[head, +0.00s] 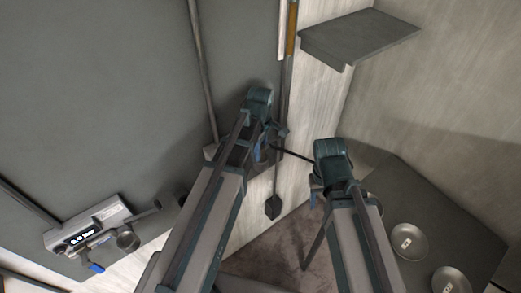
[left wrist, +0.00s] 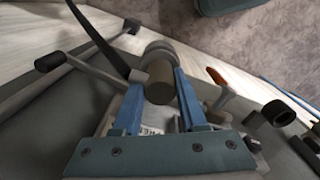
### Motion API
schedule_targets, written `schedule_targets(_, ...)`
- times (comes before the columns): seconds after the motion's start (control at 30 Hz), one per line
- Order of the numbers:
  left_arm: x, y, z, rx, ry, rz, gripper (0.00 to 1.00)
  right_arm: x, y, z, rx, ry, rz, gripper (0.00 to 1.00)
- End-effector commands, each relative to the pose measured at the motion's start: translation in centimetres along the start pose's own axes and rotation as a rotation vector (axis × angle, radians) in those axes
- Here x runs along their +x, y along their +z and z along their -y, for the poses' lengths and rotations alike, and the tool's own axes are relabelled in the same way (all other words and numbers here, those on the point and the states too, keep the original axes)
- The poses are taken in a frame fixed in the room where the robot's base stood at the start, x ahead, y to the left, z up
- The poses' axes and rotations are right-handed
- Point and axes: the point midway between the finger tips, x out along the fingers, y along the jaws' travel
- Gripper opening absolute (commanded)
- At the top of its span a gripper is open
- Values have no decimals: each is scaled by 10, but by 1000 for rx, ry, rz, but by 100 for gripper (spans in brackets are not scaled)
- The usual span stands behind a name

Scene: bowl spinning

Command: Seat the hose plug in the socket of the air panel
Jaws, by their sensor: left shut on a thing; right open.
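My left gripper (head: 262,152) is beside the grey wall at the middle of the head view. In the left wrist view its two blue fingers (left wrist: 160,95) are shut on a short grey-brown cylinder (left wrist: 158,78), which looks like the hose plug. A dark strap-like length (left wrist: 97,40), perhaps the hose, passes behind it. Part of a pale lettered surface (left wrist: 152,127) shows between the fingers; I cannot tell whether it is the air panel. The socket is not clearly visible. My right gripper (head: 316,194) is open at the right, its fingers partly hidden by its arm.
A white unit with a lit display (head: 82,236) and a round grey fitting (head: 128,241) is at the lower left. A grey shelf (head: 365,33) juts out at the upper right. Round metal dishes (head: 409,243) lie on a dark surface at the lower right. Levers with black knobs (left wrist: 50,62) flank my left gripper.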

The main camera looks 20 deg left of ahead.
Motion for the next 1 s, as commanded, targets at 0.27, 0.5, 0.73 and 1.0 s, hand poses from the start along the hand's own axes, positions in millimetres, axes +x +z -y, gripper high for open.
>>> schedule_targets(0.27, 0, 0, 0, 0, 0, 0, 77, 0, 0, 0, 0, 0, 0, 50)
schedule_targets(0.5, 0, 0, 0, 0, 0, 0, 77, 0, 0, 0, -1, 0, 0, 50)
schedule_targets(0.73, -10, 0, 0, 0, 0, 0, 77, -10, 1, -1, -2, 0, 0, 50)
schedule_targets(1.0, -42, 0, 0, 0, 0, 0, 77, -42, 3, -4, -2, 0, 1, 50)
